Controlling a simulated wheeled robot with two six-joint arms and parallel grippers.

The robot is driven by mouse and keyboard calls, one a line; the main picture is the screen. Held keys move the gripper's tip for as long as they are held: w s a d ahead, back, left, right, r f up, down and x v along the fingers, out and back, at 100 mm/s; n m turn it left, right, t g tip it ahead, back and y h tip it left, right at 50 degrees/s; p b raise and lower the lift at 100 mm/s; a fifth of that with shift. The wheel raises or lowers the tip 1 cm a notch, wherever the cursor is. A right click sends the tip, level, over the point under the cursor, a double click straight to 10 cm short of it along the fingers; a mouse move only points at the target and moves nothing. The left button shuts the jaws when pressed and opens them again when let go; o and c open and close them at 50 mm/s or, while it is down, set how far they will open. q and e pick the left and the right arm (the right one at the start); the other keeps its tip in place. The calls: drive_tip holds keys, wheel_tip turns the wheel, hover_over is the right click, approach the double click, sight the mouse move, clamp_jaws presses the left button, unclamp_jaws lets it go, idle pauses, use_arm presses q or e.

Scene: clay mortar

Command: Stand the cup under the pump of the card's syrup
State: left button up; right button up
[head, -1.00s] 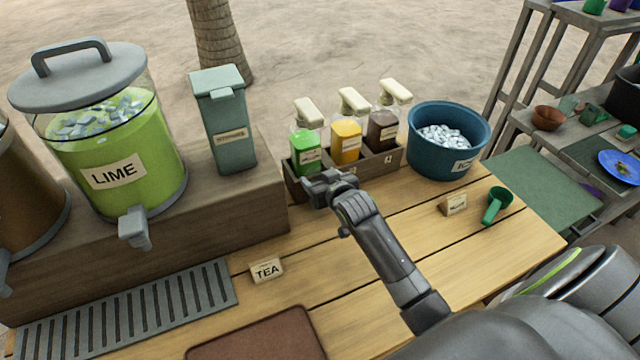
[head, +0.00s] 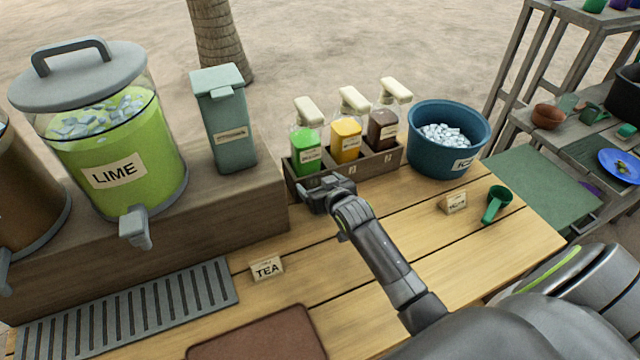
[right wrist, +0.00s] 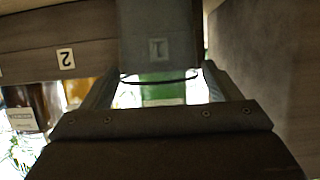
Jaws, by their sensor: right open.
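My right gripper (head: 318,194) is open, low in front of the left end of the syrup rack (head: 375,163). In the right wrist view a clear, greyish cup (right wrist: 160,25) shows upside down between the open fingers; its dark rim is visible, and the rack's "1" label shows through it. In the head view the gripper hides the cup. The rack holds a green syrup bottle (head: 307,153), a yellow one (head: 346,143) and a brown one (head: 382,130), each with a cream pump. A small card (head: 455,204) stands on the table; its writing is too small to read. My left gripper is out of view.
A blue ice tub (head: 447,150) and a green scoop (head: 496,205) are to the right. The lime dispenser (head: 110,170) and a lidded grey-green container (head: 228,125) stand on a wooden riser at left. A TEA card (head: 266,269) stands in front. The table's middle is mostly clear.

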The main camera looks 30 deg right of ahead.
drive_tip(key=shift+r, duration=0.15)
drive_tip(key=v, duration=1.2)
idle(0.3)
